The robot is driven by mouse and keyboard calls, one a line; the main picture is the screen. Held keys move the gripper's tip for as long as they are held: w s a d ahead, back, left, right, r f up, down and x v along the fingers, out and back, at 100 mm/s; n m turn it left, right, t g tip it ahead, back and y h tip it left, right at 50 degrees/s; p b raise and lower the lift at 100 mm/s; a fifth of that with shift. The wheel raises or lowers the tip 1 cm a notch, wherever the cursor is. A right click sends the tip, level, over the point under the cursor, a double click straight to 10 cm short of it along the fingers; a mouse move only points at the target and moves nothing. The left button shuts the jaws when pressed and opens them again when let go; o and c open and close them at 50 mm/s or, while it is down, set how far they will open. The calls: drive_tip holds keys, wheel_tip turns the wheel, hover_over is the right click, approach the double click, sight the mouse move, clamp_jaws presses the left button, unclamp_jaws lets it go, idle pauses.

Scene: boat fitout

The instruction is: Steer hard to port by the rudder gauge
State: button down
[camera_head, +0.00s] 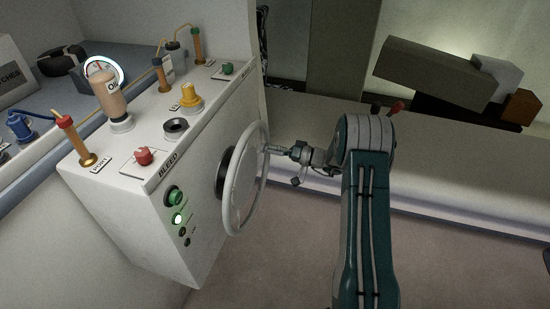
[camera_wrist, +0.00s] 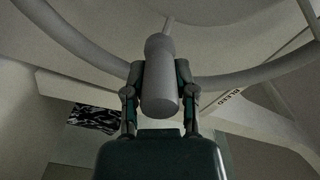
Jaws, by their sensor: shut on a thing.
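A pale steering wheel (camera_head: 264,182) stands upright on the right face of a white console (camera_head: 110,215), around a dark hub (camera_head: 222,176). My gripper (camera_head: 273,149) reaches the wheel's upper right rim from the right. In the wrist view my gripper (camera_wrist: 160,84) is shut on the wheel's grey spinner knob (camera_wrist: 160,95), with a finger on each side. The wheel rim (camera_wrist: 85,58) curves behind the knob there.
The console top carries a red button (camera_head: 144,156) near a BLEED label, a yellow knob (camera_head: 190,96), a green button (camera_head: 228,69) and orange pipes. A long bench (camera_head: 440,170) lies behind my arm. The floor is clear.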

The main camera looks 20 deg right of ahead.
drive_tip(key=s+a+r+n, duration=0.3)
drive_tip(key=s+r+n, duration=0.1)
drive_tip(key=r+n, duration=0.3)
drive_tip(key=shift+s+a+r+n, duration=0.2)
drive_tip(key=shift+s+r+n, duration=0.15)
drive_tip(key=shift+r, duration=0.3)
drive_tip(key=shift+c, duration=2.1)
unclamp_jaws()
drive_tip(key=shift+w+r, duration=0.1)
